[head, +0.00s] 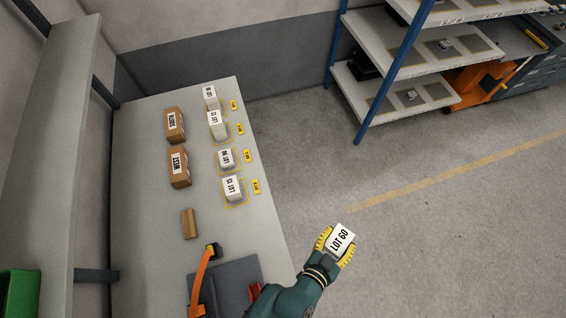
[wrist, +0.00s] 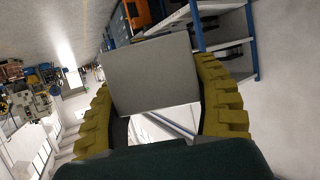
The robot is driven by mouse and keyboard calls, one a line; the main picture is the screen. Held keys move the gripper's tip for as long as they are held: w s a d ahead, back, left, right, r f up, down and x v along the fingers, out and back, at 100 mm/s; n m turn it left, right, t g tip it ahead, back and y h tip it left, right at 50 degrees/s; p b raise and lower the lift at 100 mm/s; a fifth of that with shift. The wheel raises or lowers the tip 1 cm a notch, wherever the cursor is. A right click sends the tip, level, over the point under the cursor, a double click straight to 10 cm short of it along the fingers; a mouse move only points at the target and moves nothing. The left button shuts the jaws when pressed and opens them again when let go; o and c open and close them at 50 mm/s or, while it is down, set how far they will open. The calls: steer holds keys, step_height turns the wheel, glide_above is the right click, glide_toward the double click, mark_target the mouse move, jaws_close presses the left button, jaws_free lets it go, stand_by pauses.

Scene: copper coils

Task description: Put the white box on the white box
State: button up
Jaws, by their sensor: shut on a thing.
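My gripper (head: 335,246) is shut on a white box labelled LOT 60 (head: 341,239), held in the air to the right of the table's front part, over the floor. In the wrist view the held box (wrist: 155,75) shows as a plain grey-white face between the yellow fingers of my gripper (wrist: 160,100). Several other white boxes stand in a row on the table's right side: one at the far end (head: 210,97), one below it (head: 217,123), a smaller one (head: 226,158), and the nearest, which seems to read LOT 15 (head: 232,188). Their labels are small and hard to read.
The table (head: 150,240) also holds two brown boxes, the far one (head: 175,125) and the near one (head: 180,167), a small brown block (head: 189,223) and an orange tool (head: 201,275). Yellow tags (head: 247,155) lie beside the white boxes. A blue-posted shelf (head: 400,95) stands at upper right. The floor between is clear.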

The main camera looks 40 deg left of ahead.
steer(key=w+a+f+n+y+b, duration=0.35)
steer(key=a+b, duration=0.25)
steer(key=a, duration=0.3)
steer(key=n+g+y+b, duration=0.6)
steer(key=n+y+b, duration=0.2)
steer(key=b, duration=1)
glide_above(231, 186)
steer(key=f, duration=0.2)
steer(key=shift+a+r, duration=0.15)
steer(key=shift+r, duration=0.1)
step_height(231, 186, down, 10)
steer(key=shift+r+b, duration=0.15)
steer(key=shift+b, duration=0.35)
